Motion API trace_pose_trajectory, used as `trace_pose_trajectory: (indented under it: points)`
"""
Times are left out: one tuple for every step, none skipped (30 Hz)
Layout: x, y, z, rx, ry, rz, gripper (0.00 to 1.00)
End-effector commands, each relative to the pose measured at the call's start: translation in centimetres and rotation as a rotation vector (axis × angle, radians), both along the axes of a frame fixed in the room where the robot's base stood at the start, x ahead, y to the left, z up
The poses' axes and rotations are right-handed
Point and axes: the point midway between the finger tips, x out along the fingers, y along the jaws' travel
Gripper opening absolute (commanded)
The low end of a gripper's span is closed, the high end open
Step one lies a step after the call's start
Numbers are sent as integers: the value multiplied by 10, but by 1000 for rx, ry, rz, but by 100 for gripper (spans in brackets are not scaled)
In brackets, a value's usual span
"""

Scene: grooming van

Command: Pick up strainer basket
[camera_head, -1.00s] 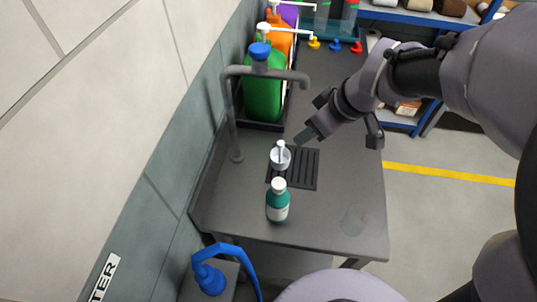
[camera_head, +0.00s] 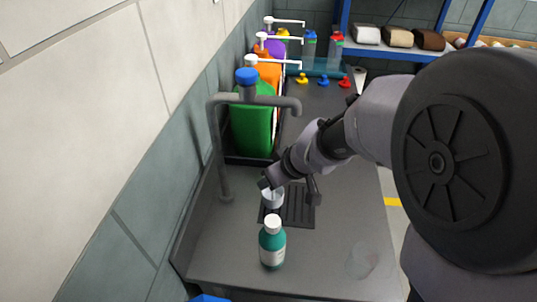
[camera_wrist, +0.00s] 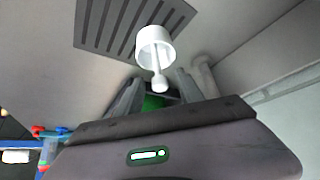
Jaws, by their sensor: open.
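The strainer basket (camera_head: 272,201) is a small white cup with a thin upright stem, standing at the left edge of the dark slotted drain grid (camera_head: 300,207). In the wrist view the basket (camera_wrist: 154,42) is ahead of the fingertips, its knobbed stem pointing back toward the gap between them. My gripper (camera_head: 290,188) is open and empty, just behind and above the basket in the head view. One finger partly covers the basket's top there. In the wrist view my gripper's fingers (camera_wrist: 157,84) lie on either side of the stem's knob; contact is not visible.
A teal bottle with a white cap (camera_head: 272,244) stands close in front of the basket. A grey tap (camera_head: 222,150) rises at the left, its spout reaching over the counter. Green (camera_head: 252,132) and orange pump bottles stand behind.

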Motion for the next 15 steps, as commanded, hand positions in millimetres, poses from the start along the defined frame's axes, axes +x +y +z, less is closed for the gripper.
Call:
trace_pose_trajectory:
  points:
    - [1,1,-2,0,0,1,45]
    - [1,1,-2,0,-1,1,45]
    - [1,1,-1,0,-1,1,45]
    - [1,1,-1,0,-1,1,45]
    - [1,1,-1,0,-1,1,45]
    - [1,1,0,1,-1,0,45]
    - [1,1,0,0,0,0,39]
    - [1,0,0,0,0,0,33]
    - [1,0,0,0,0,0,25]
    - [1,0,0,0,0,0,19]
    - [1,0,0,0,0,0,13]
    - [1,0,0,0,0,0,5]
    - [1,0,0,0,0,0,0]
    - [1,0,0,0,0,0,0]
    - [1,0,0,0,0,0,0]
